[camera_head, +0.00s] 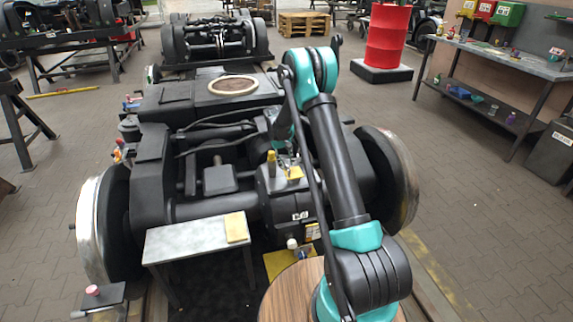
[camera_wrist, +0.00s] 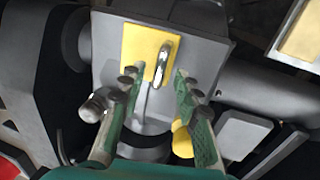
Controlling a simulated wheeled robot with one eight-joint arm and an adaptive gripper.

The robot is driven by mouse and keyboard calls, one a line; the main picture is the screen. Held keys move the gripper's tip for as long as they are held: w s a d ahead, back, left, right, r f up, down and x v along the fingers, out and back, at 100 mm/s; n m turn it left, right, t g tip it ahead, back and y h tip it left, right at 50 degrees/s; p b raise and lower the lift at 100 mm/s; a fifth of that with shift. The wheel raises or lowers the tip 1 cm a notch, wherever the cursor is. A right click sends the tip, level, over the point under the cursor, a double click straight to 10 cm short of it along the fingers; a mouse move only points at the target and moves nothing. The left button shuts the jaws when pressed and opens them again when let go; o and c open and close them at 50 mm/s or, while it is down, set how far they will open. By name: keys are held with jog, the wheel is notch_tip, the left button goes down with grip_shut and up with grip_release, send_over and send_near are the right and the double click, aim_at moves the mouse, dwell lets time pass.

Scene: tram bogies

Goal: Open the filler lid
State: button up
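A yellow plate (camera_wrist: 134,50) with a metal loop handle (camera_wrist: 161,62) sits on a grey housing (camera_wrist: 198,58) in the wrist view. It looks like the filler lid and appears flat against the housing. In the head view, the yellow plate (camera_head: 295,173) is small on top of the dark housing (camera_head: 285,205) in the bogie's middle. My gripper (camera_wrist: 156,80) is open, with its green fingers spread on either side of the handle's lower end. Nothing is held between them. Whether either finger touches the handle cannot be told. In the head view, my arm partly hides the gripper.
A yellow knob (camera_wrist: 182,139) lies by the right finger and a metal fitting (camera_wrist: 95,105) by the left. A small grey table (camera_head: 190,240) and a round wooden top (camera_head: 290,292) stand in front of the bogie. Wheels (camera_head: 103,225) flank it.

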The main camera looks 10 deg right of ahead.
jog(key=shift+d+f, duration=0.1)
jog(key=shift+f, duration=0.4)
grip_shut()
